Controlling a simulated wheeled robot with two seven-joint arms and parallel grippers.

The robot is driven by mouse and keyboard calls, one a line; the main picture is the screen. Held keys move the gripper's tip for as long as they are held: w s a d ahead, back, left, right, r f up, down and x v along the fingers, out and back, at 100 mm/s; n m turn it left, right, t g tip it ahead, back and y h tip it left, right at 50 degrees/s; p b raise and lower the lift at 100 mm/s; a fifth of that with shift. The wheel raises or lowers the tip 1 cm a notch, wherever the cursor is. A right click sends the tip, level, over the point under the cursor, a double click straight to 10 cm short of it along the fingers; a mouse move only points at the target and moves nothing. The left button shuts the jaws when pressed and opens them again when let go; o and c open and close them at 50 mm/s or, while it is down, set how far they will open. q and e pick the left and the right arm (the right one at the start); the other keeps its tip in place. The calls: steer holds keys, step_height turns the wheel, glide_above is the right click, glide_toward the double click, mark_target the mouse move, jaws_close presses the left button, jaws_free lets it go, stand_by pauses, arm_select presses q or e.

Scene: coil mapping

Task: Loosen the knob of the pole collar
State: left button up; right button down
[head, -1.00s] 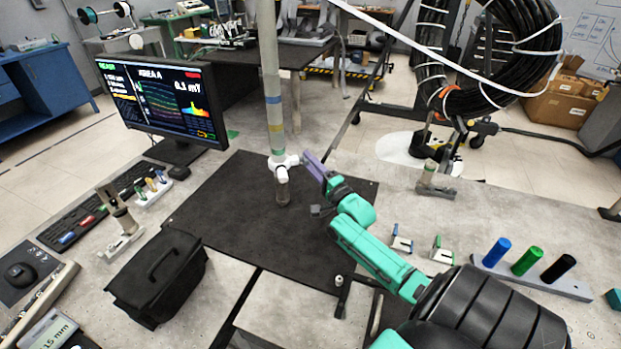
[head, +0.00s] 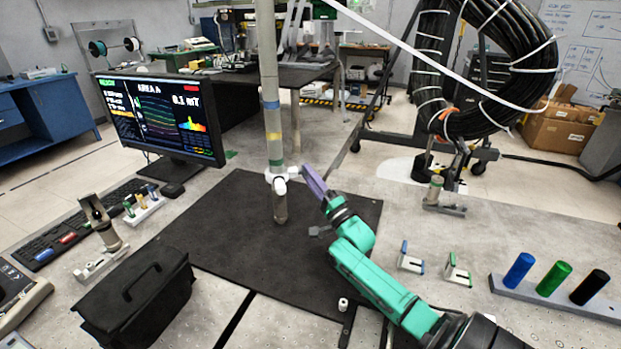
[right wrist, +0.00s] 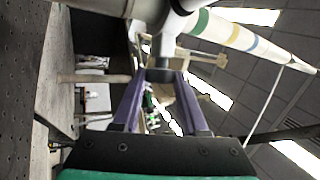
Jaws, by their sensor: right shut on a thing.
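The pole (head: 269,80) stands upright over the black mat (head: 225,235), with blue, yellow and green bands. The white pole collar (head: 279,175) sits low on the pole, and its knob points right toward my right gripper. My right gripper (head: 301,172), with purple fingers, reaches in from the right at collar height. In the right wrist view the gripper (right wrist: 160,78) is shut on the grey knob (right wrist: 160,74), with the collar (right wrist: 175,18) just beyond it. My left gripper is not in view.
A monitor (head: 160,115) and keyboard (head: 90,222) are on the left. A black case (head: 138,290) stands at front left. A rack with blue, green and black cylinders (head: 557,297) is at right. A large cable coil (head: 480,75) hangs behind. The mat around the pole is mostly clear.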

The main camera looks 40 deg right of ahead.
steer(key=shift+c, duration=2.2)
jaws_free()
steer(key=shift+w, duration=0.1)
steer(key=s+f+p, duration=0.1)
steer(key=s+p, duration=0.7)
steer(key=s, duration=0.6)
steer(key=shift+s+a+f, duration=0.15)
steer(key=shift+s+a, duration=0.2)
steer(key=shift+s, duration=0.05)
